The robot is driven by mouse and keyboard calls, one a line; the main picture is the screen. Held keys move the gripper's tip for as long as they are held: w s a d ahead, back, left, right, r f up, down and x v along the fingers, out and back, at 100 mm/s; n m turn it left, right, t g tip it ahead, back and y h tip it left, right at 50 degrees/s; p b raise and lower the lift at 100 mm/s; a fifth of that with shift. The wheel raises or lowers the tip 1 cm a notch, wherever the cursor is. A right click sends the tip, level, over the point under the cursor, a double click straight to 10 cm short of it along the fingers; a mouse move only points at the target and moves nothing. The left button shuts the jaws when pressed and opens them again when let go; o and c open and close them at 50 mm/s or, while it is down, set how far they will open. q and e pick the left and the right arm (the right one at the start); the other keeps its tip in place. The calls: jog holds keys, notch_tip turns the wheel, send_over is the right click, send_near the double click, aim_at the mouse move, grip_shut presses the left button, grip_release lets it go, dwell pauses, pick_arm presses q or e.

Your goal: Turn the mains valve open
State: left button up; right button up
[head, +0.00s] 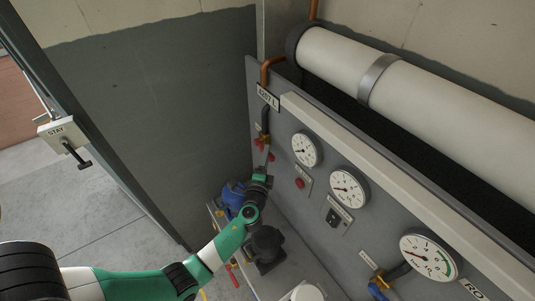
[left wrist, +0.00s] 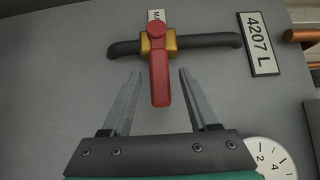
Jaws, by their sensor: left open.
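The mains valve shows in the left wrist view as a brass body (left wrist: 158,44) on a dark pipe (left wrist: 210,41), with a red lever (left wrist: 160,82) lying crosswise to the pipe. The label above it is partly hidden; "MA" can be read. My left gripper (left wrist: 161,73) is open, with one finger on each side of the lever in the picture. No contact shows, and the depth between fingers and lever is unclear. In the head view my left gripper (head: 264,166) is close to the grey panel, just below the small brass-and-red valve (head: 264,140). My right gripper is not in view.
The grey panel carries a "4207 L" plate (head: 268,97), several gauges (head: 349,188) and a red button (head: 300,183). A large white cylinder (head: 430,95) lies behind the panel. A "STAY" box (head: 62,128) with a black handle is at the left. Open floor lies left of the panel.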

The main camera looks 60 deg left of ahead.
pick_arm(q)
jog(key=shift+x, duration=1)
grip_shut()
dwell(0.7)
